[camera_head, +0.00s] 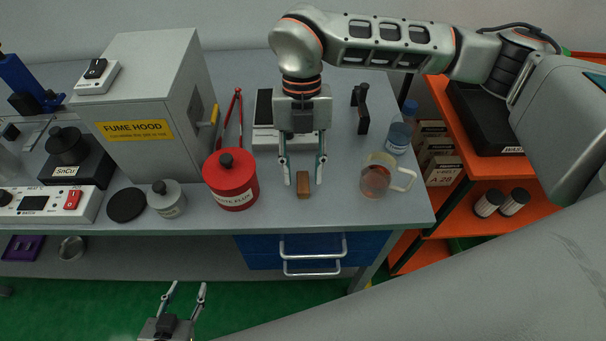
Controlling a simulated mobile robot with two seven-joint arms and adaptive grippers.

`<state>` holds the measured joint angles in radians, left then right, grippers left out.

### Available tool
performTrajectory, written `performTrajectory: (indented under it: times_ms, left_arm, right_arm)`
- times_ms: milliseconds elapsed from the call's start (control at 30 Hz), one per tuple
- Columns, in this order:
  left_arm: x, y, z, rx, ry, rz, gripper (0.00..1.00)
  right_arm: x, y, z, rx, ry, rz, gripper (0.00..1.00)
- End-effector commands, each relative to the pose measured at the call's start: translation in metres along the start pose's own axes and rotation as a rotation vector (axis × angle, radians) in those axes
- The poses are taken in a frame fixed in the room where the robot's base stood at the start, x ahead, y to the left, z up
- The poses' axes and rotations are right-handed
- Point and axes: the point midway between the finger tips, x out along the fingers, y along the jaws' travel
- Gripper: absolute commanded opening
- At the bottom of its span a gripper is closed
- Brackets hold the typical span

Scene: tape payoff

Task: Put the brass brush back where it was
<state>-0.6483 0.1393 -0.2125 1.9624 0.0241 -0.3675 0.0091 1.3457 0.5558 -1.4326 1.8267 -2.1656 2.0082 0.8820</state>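A small brown block (303,189), which may be the brass brush, sits on the grey bench near its front edge; I see no bristles or clear brass. My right gripper (303,182) points down over it. Its two fingers are spread, one on each side of the block, with gaps showing between fingers and block. My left gripper (187,287) is at the bottom of the view, in front of the bench and over the green floor. Its fingers are apart with nothing between them.
A black upright item (361,110) and a blue-capped bottle (399,135) stand behind. The fume hood (150,110) fills the left; an orange shelf (470,205) stands right.

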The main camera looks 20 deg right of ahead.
Motion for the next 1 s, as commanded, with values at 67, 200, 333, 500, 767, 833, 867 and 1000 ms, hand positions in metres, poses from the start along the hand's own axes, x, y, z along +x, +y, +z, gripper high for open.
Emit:
performTrajectory:
  times_ms: [67, 200, 333, 500, 767, 833, 867, 1000]
  left_arm:
    - [0.0, 0.0, 0.002, 0.0, -0.002, 0.0, 0.4]
    - [0.001, 0.001, 0.004, 0.0, -0.004, 0.001, 0.4]
    - [0.001, 0.001, 0.004, 0.0, -0.005, 0.001, 0.4]
    - [0.001, 0.001, 0.005, 0.0, -0.005, 0.001, 0.4]
    - [0.001, 0.001, 0.005, -0.001, -0.005, 0.001, 0.4]
    - [0.001, 0.001, 0.005, 0.0, -0.005, 0.001, 0.4]
    - [0.001, 0.001, 0.005, 0.0, -0.005, 0.001, 0.4]
    - [0.001, 0.001, 0.004, 0.0, -0.004, 0.001, 0.4]
  right_arm:
    - [-0.017, 0.0, 0.001, 0.001, -0.003, 0.001, 0.34]
    - [-0.046, 0.0, 0.001, 0.001, -0.004, 0.001, 0.34]
    - [-0.071, 0.0, 0.001, 0.001, -0.003, 0.0, 0.34]
    - [-0.094, 0.0, 0.0, 0.001, -0.001, 0.0, 0.34]
    - [-0.104, 0.0, 0.0, -0.001, 0.001, -0.001, 0.34]
    - [-0.103, 0.0, 0.0, -0.001, 0.002, -0.001, 0.34]
    - [-0.103, 0.0, 0.0, -0.001, 0.002, -0.001, 0.34]
    - [-0.103, 0.0, 0.0, -0.001, 0.001, -0.001, 0.34]
